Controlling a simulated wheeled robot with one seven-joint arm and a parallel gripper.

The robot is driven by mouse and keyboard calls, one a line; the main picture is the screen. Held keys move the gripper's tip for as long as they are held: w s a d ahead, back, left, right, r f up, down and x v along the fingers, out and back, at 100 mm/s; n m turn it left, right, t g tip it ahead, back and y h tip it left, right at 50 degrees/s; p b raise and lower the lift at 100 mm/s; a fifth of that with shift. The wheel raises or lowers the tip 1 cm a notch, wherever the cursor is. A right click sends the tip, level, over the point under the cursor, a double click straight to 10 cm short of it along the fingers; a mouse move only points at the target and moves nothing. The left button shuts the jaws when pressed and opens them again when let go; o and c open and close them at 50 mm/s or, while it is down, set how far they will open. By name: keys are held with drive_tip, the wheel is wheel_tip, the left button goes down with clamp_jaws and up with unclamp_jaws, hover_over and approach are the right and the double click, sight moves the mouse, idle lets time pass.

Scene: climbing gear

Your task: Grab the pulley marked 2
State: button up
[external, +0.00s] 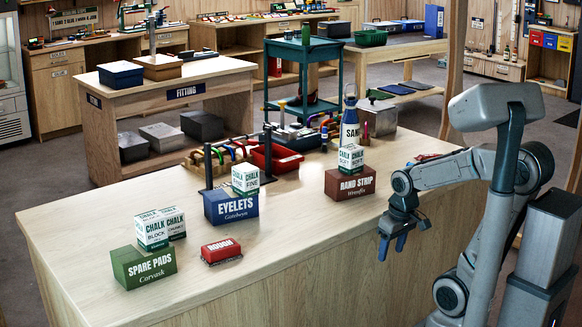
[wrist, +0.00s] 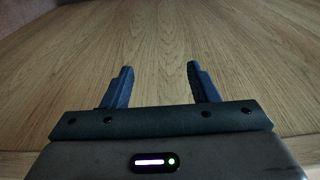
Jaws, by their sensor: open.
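I cannot make out a pulley marked 2 in either view. Small climbing gear (external: 212,152) in several colours stands at the far side of the wooden counter, around a red tray (external: 276,158); the pieces are too small to tell apart or read. My gripper (external: 392,248) is at the counter's right edge in the external view, fingers pointing down. In the wrist view its two blue fingers (wrist: 160,70) are apart with nothing between them, and only bare wood shows ahead.
On the counter (external: 300,235) stand a green SPARE PADS box (external: 145,270), a blue EYELETS box (external: 231,207) and a brown RAND STRIP box (external: 350,184), each topped with chalk boxes. A red ROUGH block (external: 221,250) lies in front. The counter nearest my gripper is clear.

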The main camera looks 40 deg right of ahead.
wheel_tip(320, 180, up, 24)
drive_tip(key=m+h+p, duration=0.4)
drive_tip(key=m+p, duration=1.1)
drive_tip(key=p, duration=0.6)
hover_over(409, 163)
drive_tip(key=s+a, duration=0.1)
drive_tip(key=a, duration=0.3)
drive_tip(key=shift+g, duration=0.4)
drive_tip(key=x, duration=0.8)
drive_tip(key=shift+s+d+f, duration=0.1)
drive_tip(key=shift+d, duration=0.1)
drive_tip(key=shift+s+p+x, duration=0.15)
drive_tip(key=shift+p+x, duration=0.2)
drive_tip(key=shift+x, duration=1.05)
drive_tip(key=shift+s+p+x, duration=0.2)
drive_tip(key=shift+p+x, duration=0.1)
drive_tip(key=shift+x, duration=1.1)
drive_tip(key=c, duration=1.1)
